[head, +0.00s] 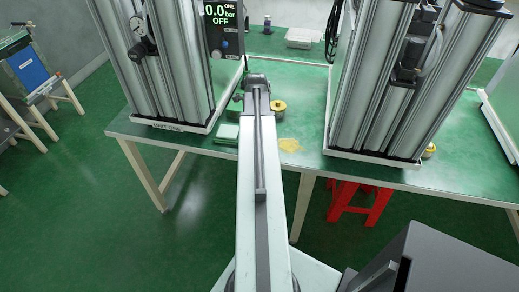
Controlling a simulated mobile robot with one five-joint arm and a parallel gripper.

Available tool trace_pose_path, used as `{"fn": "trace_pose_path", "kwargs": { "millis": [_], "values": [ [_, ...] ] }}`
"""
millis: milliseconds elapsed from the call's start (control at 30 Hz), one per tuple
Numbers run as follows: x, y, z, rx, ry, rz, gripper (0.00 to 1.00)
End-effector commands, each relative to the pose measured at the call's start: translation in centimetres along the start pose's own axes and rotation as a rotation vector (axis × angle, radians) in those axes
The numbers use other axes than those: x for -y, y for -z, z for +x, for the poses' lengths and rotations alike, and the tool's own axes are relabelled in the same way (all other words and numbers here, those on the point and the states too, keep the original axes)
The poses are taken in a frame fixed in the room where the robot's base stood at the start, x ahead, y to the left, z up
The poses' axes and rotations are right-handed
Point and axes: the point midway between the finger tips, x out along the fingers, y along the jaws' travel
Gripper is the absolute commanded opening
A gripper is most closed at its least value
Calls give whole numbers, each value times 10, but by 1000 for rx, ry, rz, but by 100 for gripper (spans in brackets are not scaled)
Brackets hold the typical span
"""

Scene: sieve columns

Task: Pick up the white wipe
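A pale, flat, whitish-green piece (228,132) lies on the green table (190,139) near its front edge, just left of my arm. It may be the white wipe, but it is small and partly covered by the arm, so I cannot tell for sure. My arm reaches forward from the bottom of the head view over the table, ending in a dark joint between the two column units. My gripper's fingers are hidden behind or below the arm, so their distance from the pale piece does not show.
A column unit labelled UNIT ONE (165,60) stands at left, its display (222,22) reading 0.0 bar OFF. Another column unit (385,90) stands at right. A brass-coloured round piece (278,105) and a yellow patch (290,145) lie right of my arm. A red stool (362,200) is under the table.

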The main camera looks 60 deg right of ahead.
Motion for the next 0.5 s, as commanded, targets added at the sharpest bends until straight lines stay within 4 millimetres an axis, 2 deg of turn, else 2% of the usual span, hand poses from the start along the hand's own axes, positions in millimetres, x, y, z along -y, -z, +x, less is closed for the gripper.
{"fn": "trace_pose_path", "kwargs": {
  "millis": [33,267,367,500],
  "values": [
    [0,0,13,0,0,0,100],
    [0,0,10,0,0,0,100],
    [0,0,10,0,0,1,78],
    [0,1,10,0,0,1,39]
  ]
}}
